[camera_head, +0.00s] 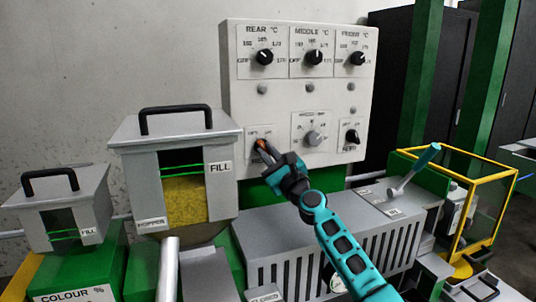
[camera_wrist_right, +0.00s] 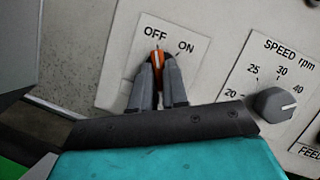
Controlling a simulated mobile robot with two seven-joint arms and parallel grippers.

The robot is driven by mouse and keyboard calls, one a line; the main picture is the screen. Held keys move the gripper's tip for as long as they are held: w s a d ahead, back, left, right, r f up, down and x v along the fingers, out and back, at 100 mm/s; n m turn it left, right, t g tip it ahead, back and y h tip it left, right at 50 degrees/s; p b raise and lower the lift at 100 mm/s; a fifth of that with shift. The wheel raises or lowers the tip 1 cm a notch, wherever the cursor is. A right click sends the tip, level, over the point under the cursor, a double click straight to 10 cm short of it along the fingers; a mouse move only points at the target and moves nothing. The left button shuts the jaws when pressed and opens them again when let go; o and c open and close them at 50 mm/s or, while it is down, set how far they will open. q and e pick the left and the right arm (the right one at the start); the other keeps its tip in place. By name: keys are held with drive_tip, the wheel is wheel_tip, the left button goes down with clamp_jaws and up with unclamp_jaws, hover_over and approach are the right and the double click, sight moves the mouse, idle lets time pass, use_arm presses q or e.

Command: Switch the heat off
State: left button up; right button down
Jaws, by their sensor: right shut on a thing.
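The heat switch is an orange knob (camera_head: 262,146) on the lower left plate (camera_head: 252,132) of the control panel. In the right wrist view the knob (camera_wrist_right: 157,57) stands below the words OFF and ON. A pale line on it points up, roughly towards OFF, but the exact setting is hard to tell. My right gripper (camera_head: 268,151) reaches up to the panel. Its two fingers (camera_wrist_right: 158,74) are shut on the knob, one on each side. The fingers hide the lower part of the knob and the plate's lower label. My left gripper is not in view.
The grey panel (camera_head: 230,95) also carries three temperature knobs, a speed knob (camera_wrist_right: 275,103) close to the right of my gripper, and a feed knob (camera_head: 352,137). A hopper (camera_head: 125,170) stands at left. A teal lever (camera_head: 415,168) and yellow-framed guard (camera_head: 478,168) are at right.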

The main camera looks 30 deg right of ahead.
drive_tip(key=shift+f, duration=0.1)
idle(0.4)
drive_tip(key=c, duration=1.1)
unclamp_jaws()
drive_tip(key=shift+c, duration=0.2)
drive_tip(key=shift+s, duration=0.1)
drive_tip(key=v, duration=1.2)
drive_tip(key=shift+s, duration=0.35)
drive_tip(key=shift+f, duration=0.15)
